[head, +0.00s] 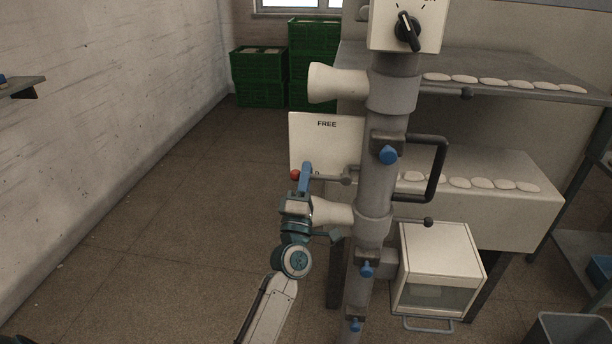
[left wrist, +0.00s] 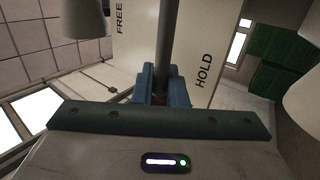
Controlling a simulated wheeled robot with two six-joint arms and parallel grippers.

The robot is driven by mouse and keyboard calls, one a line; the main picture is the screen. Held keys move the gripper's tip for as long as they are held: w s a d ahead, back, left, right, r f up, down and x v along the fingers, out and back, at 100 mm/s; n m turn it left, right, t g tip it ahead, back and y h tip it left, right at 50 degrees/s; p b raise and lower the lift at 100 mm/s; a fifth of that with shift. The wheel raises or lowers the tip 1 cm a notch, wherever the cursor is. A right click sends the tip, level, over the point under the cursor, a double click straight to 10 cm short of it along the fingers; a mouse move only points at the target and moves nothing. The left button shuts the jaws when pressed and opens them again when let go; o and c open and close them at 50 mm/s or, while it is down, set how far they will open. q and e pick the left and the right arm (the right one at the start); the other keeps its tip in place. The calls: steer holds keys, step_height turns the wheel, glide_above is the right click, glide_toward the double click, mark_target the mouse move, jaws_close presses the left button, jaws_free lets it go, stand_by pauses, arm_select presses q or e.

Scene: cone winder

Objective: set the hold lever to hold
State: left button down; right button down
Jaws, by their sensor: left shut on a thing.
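The hold lever (head: 325,177) is a grey rod with a red knob (head: 295,174) at its left end, pivoting at the machine's post. In the head view it lies roughly level, below the word FREE on a white plate (head: 327,145). My left gripper (head: 304,178) is shut on the lever near its knob. In the left wrist view the rod (left wrist: 163,40) runs between the blue fingers (left wrist: 163,88), with FREE to its left and HOLD (left wrist: 204,70) to its right. The gripper hides most of the lower plate in the head view. My right gripper is out of view.
A cream cone (head: 335,82) sits above the lever and another cone (head: 332,212) close below, beside my gripper. The grey post (head: 375,190) carries blue knobs and a black handle (head: 436,170). Green crates (head: 258,75) stand behind. The floor left is clear.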

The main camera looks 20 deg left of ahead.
arm_select(q)
steer(key=shift+f, duration=0.15)
steer(key=c, duration=1.5)
jaws_free()
